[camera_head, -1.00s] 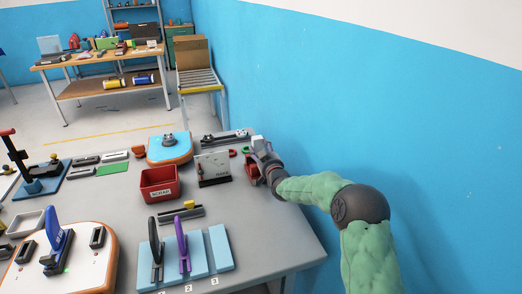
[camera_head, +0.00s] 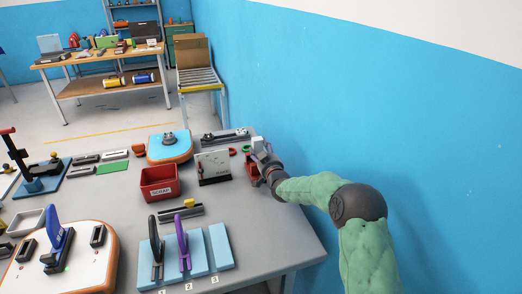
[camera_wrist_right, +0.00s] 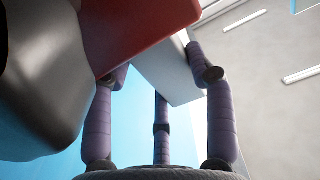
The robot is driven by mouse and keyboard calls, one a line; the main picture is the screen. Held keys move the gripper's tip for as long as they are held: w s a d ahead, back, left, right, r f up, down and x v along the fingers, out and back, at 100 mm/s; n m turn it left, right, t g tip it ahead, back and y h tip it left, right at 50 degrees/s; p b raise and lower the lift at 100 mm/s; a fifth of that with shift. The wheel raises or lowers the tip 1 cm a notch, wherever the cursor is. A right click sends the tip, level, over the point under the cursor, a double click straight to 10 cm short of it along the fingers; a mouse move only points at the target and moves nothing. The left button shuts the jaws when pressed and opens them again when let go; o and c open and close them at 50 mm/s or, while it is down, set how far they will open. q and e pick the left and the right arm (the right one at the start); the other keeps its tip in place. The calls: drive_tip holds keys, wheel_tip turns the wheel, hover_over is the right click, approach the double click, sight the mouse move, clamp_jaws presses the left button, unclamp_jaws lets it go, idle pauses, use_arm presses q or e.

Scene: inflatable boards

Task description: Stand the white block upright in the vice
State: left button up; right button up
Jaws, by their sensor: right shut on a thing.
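My right gripper (camera_head: 261,150) is at the far right of the table, just above the red vice (camera_head: 251,170). It is shut on the white block (camera_wrist_right: 172,62), whose pale face shows between the purple fingers in the right wrist view. The vice's red and dark grey body (camera_wrist_right: 130,28) fills the upper left there, close beside the block and partly overlapping it. I cannot tell whether the block touches the vice or how far it is between the jaws. In the head view the block is mostly hidden by the gripper. My left gripper is out of view.
A white panel on a stand (camera_head: 213,167) stands just left of the vice. A red scrap bin (camera_head: 159,184) is farther left. Small red and green rings (camera_head: 246,149) lie behind the vice. The blue wall (camera_head: 330,120) is close on the right.

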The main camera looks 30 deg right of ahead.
drive_tip(key=shift+f, duration=0.2)
drive_tip(key=o, duration=1.3)
drive_tip(key=shift+o, duration=0.2)
drive_tip(key=shift+s+a+f, duration=0.1)
drive_tip(key=shift+f, duration=0.45)
drive_tip(key=shift+s, duration=0.1)
drive_tip(key=shift+s+a, duration=0.1)
drive_tip(key=shift+s, duration=0.3)
drive_tip(key=r+v, duration=0.1)
drive_tip(key=v, duration=0.9)
drive_tip(key=shift+s+r, duration=0.35)
drive_tip(key=shift+s, duration=0.05)
